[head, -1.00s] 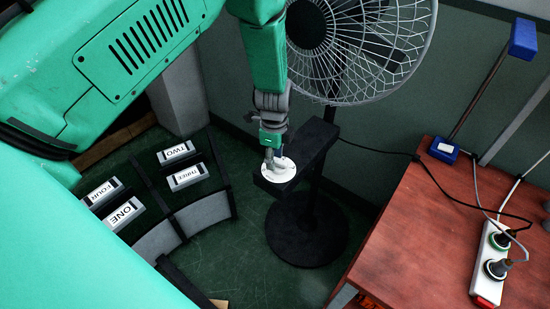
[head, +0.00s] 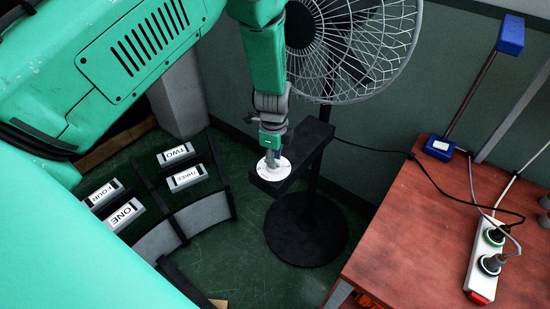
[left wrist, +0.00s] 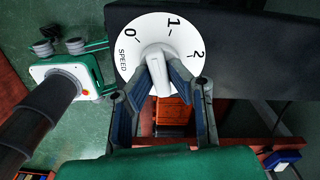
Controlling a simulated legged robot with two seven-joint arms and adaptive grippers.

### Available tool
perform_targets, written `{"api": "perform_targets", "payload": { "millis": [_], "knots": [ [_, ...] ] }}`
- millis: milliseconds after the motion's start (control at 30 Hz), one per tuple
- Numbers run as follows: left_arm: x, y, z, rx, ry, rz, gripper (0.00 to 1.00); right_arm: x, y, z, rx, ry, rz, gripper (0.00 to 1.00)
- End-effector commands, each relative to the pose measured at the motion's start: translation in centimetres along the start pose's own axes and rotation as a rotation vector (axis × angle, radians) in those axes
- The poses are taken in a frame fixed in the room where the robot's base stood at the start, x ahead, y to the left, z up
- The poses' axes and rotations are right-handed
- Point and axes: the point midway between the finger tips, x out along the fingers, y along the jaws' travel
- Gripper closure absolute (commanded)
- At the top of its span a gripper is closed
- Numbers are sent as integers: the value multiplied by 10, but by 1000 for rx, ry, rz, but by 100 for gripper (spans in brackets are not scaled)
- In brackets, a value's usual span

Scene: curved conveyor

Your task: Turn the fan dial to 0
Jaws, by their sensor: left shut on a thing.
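The fan dial (head: 272,169) is a white disc on the end of the fan's black control box (head: 307,148). In the left wrist view the dial (left wrist: 185,38) reads SPEED, with marks 0, 1 and 2 around its upper rim. A white knob (left wrist: 158,72) rises from its middle, and I cannot tell exactly which mark it points to. My left gripper (head: 271,152) comes down onto the dial from above. Its fingers (left wrist: 158,80) are shut on the knob, one on each side.
The fan's caged head (head: 345,45) stands behind the box, above a round black base (head: 306,228). A red-brown table (head: 425,245) with a power strip (head: 486,262) is at right. Numbered boxes (head: 187,177) stand at left. Green floor lies between.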

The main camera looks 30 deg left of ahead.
Motion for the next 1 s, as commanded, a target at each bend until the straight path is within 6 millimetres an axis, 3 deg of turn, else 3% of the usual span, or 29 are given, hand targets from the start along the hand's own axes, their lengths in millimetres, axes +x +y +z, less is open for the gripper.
{"api": "perform_targets", "payload": {
  "millis": [467, 1000],
  "knots": [
    [-1, 0, 3, -120, -5, -2, 100, -4, 0, 0, 0, 0, 0, 60],
    [-2, -1, 1, -602, -3, -5, 100, -14, 0, -1, 1, 0, 0, 60]
  ]
}}
